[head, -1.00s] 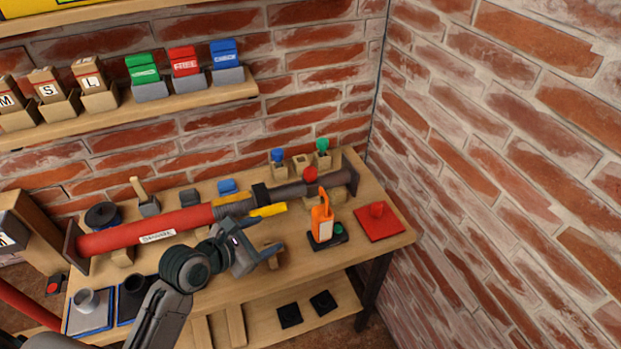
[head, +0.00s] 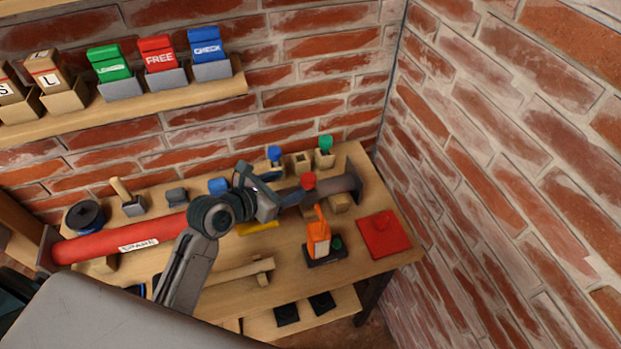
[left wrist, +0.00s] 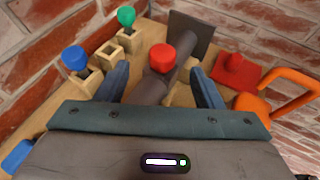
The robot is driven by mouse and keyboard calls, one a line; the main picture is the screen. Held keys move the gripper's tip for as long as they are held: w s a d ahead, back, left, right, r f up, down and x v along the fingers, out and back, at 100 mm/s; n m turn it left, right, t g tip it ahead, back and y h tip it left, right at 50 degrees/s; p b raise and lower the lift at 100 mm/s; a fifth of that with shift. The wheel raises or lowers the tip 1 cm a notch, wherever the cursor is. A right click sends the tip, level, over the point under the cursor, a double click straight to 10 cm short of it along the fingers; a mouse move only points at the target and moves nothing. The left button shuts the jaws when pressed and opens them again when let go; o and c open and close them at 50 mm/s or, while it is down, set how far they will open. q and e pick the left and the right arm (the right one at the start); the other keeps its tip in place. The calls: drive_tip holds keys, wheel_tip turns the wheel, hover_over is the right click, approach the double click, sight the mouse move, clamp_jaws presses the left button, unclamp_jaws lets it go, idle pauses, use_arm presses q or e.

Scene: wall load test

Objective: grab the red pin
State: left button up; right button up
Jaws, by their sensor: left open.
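The red pin (head: 309,181) stands with its round red head up in the dark grey end of a long cylinder (head: 335,186) lying on the workbench. In the left wrist view the red pin (left wrist: 162,58) shows between and beyond the two finger tips. My left gripper (head: 268,187) is open and empty, to the left of the pin and above the cylinder. It also shows in the left wrist view (left wrist: 161,82), with its fingers on either side of the cylinder in the picture. The pin's shaft is hidden. My right gripper is not in view.
Behind the cylinder are wooden holders with a blue-headed pin (head: 275,154) and a green-headed pin (head: 326,143), and an empty holder (head: 300,161) between them. In front stands an orange-handled device (head: 318,238). A red plate (head: 378,236) with a knob lies at right, near the brick wall.

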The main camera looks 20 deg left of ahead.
sight(307, 179)
use_arm(q)
drive_tip(key=x, duration=0.2)
drive_tip(key=shift+w+d, duration=0.2)
drive_tip(key=shift+d, duration=0.1)
drive_tip(key=p+x, duration=0.2)
drive_tip(key=x, duration=0.3)
drive_tip(key=shift+s+f, duration=0.1)
drive_tip(key=shift+w+d+f, duration=0.15)
drive_tip(key=shift+w+f, duration=0.05)
drive_tip(key=c, duration=1.1)
